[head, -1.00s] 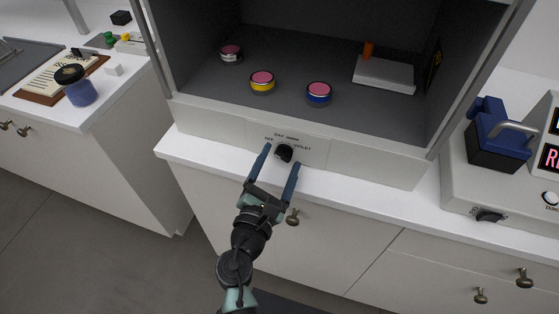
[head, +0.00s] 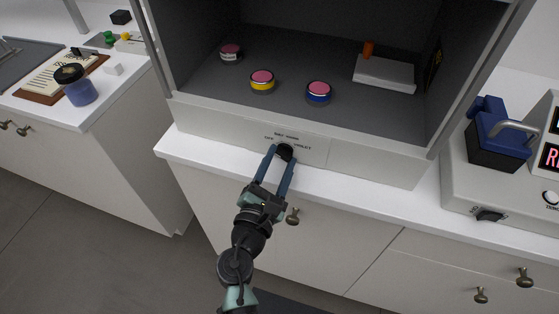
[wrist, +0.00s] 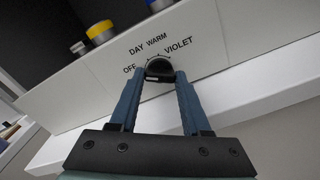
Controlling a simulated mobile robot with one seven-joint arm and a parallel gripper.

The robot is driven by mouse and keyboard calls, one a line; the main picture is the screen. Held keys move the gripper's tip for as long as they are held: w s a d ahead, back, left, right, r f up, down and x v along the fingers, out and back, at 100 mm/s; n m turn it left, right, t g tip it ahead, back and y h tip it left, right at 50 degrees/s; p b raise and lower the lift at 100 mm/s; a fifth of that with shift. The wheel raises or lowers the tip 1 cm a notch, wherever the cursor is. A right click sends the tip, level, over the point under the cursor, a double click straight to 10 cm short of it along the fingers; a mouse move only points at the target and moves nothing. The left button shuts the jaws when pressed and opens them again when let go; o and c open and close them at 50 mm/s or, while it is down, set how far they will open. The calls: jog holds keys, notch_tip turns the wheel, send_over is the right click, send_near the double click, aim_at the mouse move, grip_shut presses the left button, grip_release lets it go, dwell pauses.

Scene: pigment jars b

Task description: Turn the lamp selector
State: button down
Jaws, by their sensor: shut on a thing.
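The lamp selector (head: 285,151) is a small black knob on the pale front panel of the grey booth. In the wrist view the selector (wrist: 159,68) sits below the printed labels OFF, DAY, WARM and VIOLET. My gripper (head: 279,156) reaches it from the front, and its two blue fingers are shut on the knob's sides. The gripper also shows in the wrist view (wrist: 159,78), with one finger on each side of the knob. The fingers hide part of the knob, and I cannot tell which label it points to.
Three pink-topped jars stand in the booth: white-banded (head: 231,52), yellow (head: 262,81) and blue (head: 319,92). A white ledge (head: 350,187) runs below the panel. A blue-handled device (head: 498,135) stands at right.

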jog(key=m+b, duration=0.2)
jog(key=m, duration=0.1)
jog(key=shift+f+m+b, duration=0.15)
jog(key=shift+m+b, duration=0.2)
jog(key=shift+m, duration=0.05)
jog(key=shift+m+b, duration=1.15)
jog(key=shift+m, duration=0.65)
jog(key=shift+c, duration=1.8)
grip_release()
